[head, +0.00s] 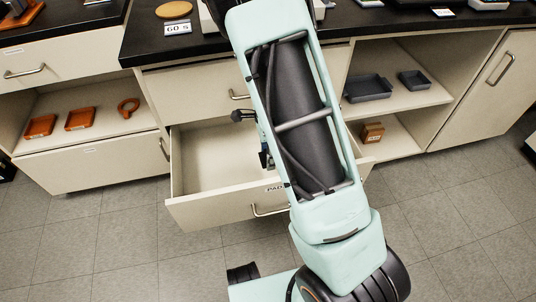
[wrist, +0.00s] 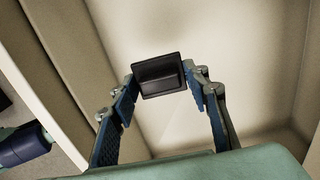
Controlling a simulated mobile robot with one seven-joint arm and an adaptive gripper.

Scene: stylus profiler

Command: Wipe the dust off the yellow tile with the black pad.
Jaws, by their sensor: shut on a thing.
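The black pad (wrist: 160,76) is between the two fingertips of my gripper (wrist: 161,80) in the wrist view, and the fingers are shut on it. The pad is a dark block with a wider rim. Behind it in the wrist view is the pale inside of an open drawer (wrist: 215,40). In the head view the open drawer (head: 205,212) has a label reading "PAD", and my arm covers its right part. My gripper is mostly hidden behind my arm there. I cannot make out a yellow tile for certain; a round tan-yellow disc (head: 174,9) lies on the black counter.
Orange trays (head: 80,119) stand on a left shelf. Grey trays (head: 369,88) and a small brown box (head: 372,132) stand on right shelves.

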